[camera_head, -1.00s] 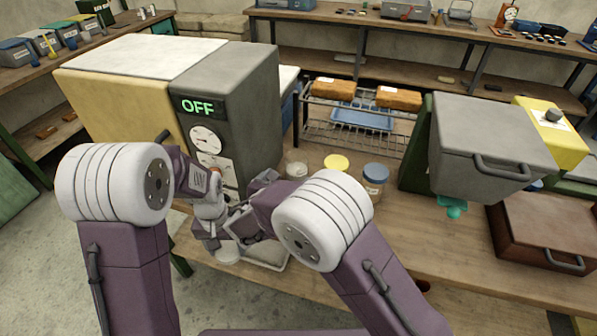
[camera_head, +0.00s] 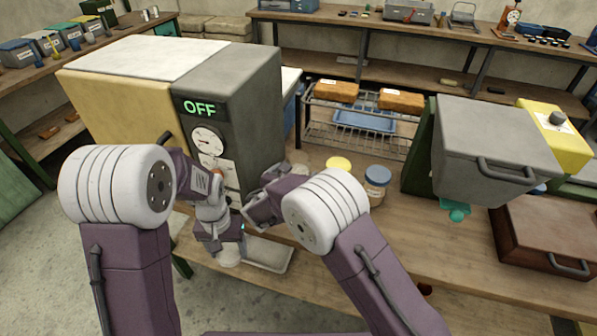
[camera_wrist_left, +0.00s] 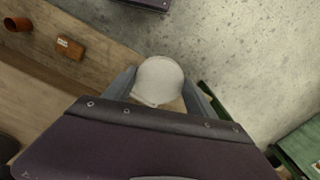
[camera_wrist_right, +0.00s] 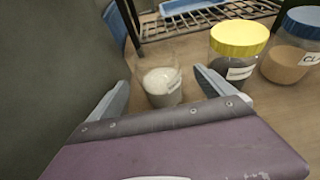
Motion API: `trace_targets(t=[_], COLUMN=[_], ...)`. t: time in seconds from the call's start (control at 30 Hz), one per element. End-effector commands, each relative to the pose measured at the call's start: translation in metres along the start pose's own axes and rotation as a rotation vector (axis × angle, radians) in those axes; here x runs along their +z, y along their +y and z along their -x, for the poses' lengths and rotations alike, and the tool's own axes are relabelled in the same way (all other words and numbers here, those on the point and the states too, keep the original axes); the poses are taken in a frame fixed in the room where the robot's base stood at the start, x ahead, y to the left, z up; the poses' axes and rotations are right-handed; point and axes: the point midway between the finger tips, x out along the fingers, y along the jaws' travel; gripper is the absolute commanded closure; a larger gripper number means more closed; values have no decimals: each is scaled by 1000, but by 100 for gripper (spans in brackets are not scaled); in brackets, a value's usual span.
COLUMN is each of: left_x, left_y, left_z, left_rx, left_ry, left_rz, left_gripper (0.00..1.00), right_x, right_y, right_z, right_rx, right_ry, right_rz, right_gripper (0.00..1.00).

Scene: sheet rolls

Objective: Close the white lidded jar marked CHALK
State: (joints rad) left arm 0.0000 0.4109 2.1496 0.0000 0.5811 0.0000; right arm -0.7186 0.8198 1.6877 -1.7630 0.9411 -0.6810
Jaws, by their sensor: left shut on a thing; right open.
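A clear jar (camera_wrist_right: 161,84) with white contents stands without a lid on the workbench; its small label is too blurred to read. In the head view the jar (camera_head: 298,162) is partly hidden behind my right arm. My left gripper (camera_head: 228,246) is shut on a round white lid (camera_head: 229,257), held low at the bench's front edge; the lid also shows between the fingers in the left wrist view (camera_wrist_left: 158,80). My right gripper (camera_wrist_right: 165,88) is open and empty, its fingers pointing toward the jar, one to each side of it in its wrist view.
A yellow-lidded jar (camera_head: 338,164) and a blue-lidded jar (camera_head: 376,184) stand right of the open jar. A wire rack (camera_head: 350,133) is behind. A large grey machine reading OFF (camera_head: 230,120) stands left. A pale tray (camera_head: 268,255) lies near my left gripper.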

Motion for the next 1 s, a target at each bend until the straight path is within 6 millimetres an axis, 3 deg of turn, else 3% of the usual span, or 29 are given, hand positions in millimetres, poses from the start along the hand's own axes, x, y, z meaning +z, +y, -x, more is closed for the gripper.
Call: trace_targets(t=[0.17, 0.4, 0.5, 0.83, 0.87, 1.0], left_x=[0, 0, 0, 0, 0, 0], left_y=[0, 0, 0, 0, 0, 0], left_z=[0, 1, 1, 0, 0, 0], left_rx=[0, 0, 0, 0, 0, 0], left_ry=[0, 0, 0, 0, 0, 0], left_rz=[0, 0, 0, 0, 0, 0], left_gripper=[73, 73, 73, 73, 73, 73], right_x=[0, -3, -3, -2, -2, -2], right_y=[0, 2, 2, 2, 2, 2], right_z=[-5, -43, -50, -52, -52, -52], right_rx=[-1, -3, -1, 0, 0, 0], right_ry=[0, 0, 0, 0, 0, 0], right_rz=[-1, -1, -1, 0, 0, 0], right_gripper=[6, 6, 6, 6, 9, 48])
